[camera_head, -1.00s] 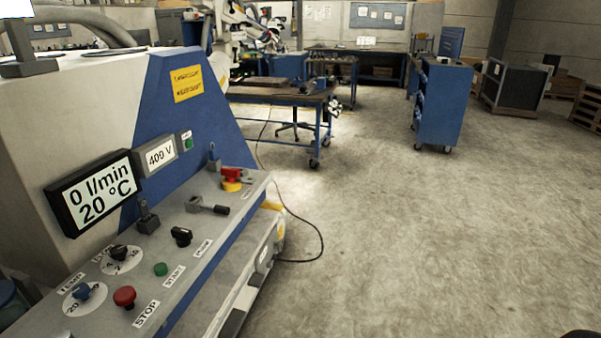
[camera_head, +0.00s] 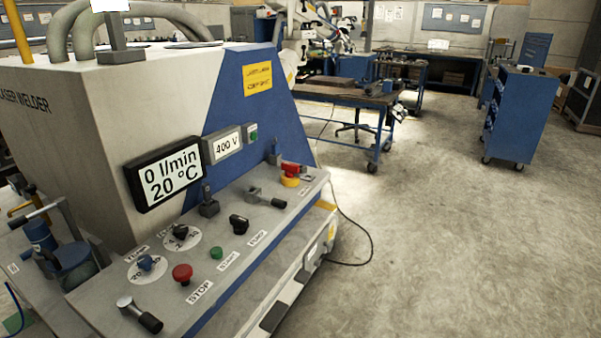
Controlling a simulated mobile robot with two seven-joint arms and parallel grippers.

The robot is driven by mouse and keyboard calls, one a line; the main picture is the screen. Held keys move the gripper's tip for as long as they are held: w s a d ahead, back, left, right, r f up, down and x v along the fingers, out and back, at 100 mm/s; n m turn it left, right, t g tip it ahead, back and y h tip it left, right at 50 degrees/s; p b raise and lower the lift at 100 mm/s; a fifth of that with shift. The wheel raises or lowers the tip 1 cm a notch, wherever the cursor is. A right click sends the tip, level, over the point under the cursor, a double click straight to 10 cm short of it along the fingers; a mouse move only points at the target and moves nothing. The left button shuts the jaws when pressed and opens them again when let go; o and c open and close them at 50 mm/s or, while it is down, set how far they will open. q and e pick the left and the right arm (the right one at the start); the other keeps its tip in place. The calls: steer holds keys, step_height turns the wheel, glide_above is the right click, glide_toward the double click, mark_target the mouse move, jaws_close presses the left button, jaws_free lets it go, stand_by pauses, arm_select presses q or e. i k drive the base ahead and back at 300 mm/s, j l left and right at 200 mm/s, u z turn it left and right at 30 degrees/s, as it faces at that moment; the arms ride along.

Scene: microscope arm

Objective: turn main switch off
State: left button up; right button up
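A red and yellow rotary switch (camera_head: 290,173) sits at the far right end of the machine's control panel (camera_head: 225,282). It looks like the main switch, but the small label beside it is too small to read. A display above the panel (camera_head: 168,180) reads 0 l/min and 20 °C. A smaller display (camera_head: 227,146) reads 400 V, with a green element (camera_head: 253,134) beside it. Neither of my grippers is in view.
The panel also holds a red STOP button (camera_head: 182,273), a green button (camera_head: 216,253), a black knob (camera_head: 239,224), a blue knob (camera_head: 146,262) and levers (camera_head: 265,197). A cable (camera_head: 367,240) lies on the floor. The floor to the right is open, before a blue cabinet (camera_head: 518,112).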

mark_target(292, 170)
steer(key=i+l+z, duration=0.1)
steer(key=i+l, duration=0.55)
steer(key=i+l+z, duration=0.1)
steer(key=i+l, duration=0.45)
steer(key=i, duration=0.25)
